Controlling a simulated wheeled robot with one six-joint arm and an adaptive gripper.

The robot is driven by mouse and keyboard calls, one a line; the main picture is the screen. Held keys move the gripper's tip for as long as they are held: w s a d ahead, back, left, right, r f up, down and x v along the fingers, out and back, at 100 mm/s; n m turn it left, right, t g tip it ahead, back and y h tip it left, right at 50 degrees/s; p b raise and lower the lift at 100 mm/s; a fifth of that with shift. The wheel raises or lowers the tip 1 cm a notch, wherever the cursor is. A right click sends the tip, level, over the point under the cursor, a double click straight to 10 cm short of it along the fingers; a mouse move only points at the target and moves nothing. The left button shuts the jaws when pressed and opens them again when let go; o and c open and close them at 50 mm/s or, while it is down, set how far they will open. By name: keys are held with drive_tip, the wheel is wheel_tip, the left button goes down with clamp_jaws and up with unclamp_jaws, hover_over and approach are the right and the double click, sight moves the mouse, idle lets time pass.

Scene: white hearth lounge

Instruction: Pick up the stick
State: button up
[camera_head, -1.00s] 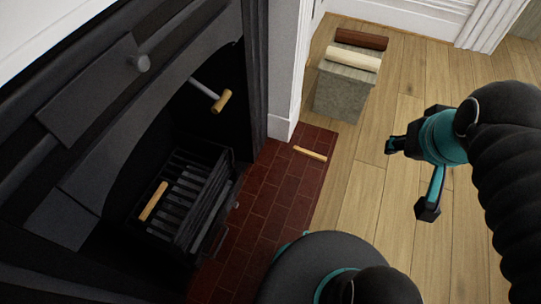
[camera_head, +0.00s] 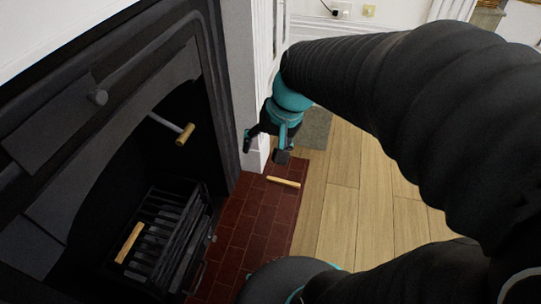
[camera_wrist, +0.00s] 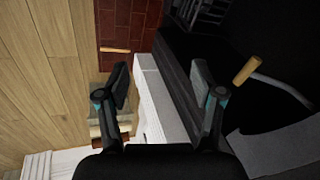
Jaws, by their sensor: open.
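A light wooden stick (camera_head: 284,182) lies flat on the red brick hearth (camera_head: 255,225), near its far end. It also shows in the wrist view (camera_wrist: 115,50), at the upper left. A second light stick (camera_head: 129,243) lies on the black grate in the fireplace. My gripper (camera_head: 265,149) is open and empty. In the head view it appears above and beyond the hearth stick, beside the white wall edge. In the wrist view, my gripper's fingers (camera_wrist: 158,75) are spread apart, with the hearth stick outside them.
The black grate (camera_head: 165,235) stands inside the dark fireplace. A wooden-ended handle (camera_head: 185,134) sticks out there. A grey block (camera_head: 317,128) stands past the hearth, partly hidden by my arm. Wood floor (camera_head: 345,200) to the right is clear.

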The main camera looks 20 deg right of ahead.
drive_tip(key=w+d+f+m+t+y+b, duration=0.1)
drive_tip(key=w+d+f+m+y, duration=0.35)
drive_tip(key=w+f, duration=0.6)
drive_tip(key=w+d+f+m+y+b, duration=0.1)
drive_tip(key=w+d+f+m+y, duration=0.1)
drive_tip(key=w+d+f+m, duration=0.65)
drive_tip(key=d+f+m+t, duration=0.2)
drive_tip(key=d+f+m, duration=0.2)
drive_tip(key=f, duration=0.8)
drive_tip(key=d+f+m+t+h, duration=0.1)
drive_tip(key=d+f+m+t, duration=0.2)
drive_tip(key=f, duration=0.9)
drive_tip(key=w+d+f+m+t+h+b, duration=0.1)
drive_tip(key=d+f+m, duration=0.4)
drive_tip(key=f, duration=0.7)
drive_tip(key=shift+m+t+h, duration=0.25)
drive_tip(key=shift+m+t, duration=0.35)
drive_tip(key=shift+t, duration=0.3)
drive_tip(key=shift+w+a+f, duration=0.15)
drive_tip(key=shift+f, duration=0.2)
approach(284, 181)
drive_tip(key=x, duration=0.2)
drive_tip(key=shift+w+a+f, duration=0.15)
drive_tip(key=shift+w+a, duration=0.05)
drive_tip(key=shift+a, duration=0.15)
drive_tip(key=shift+b+x, duration=0.45)
drive_tip(key=shift+x, duration=2.75)
drive_tip(key=shift+w+d, duration=0.1)
drive_tip(key=shift+d, duration=0.1)
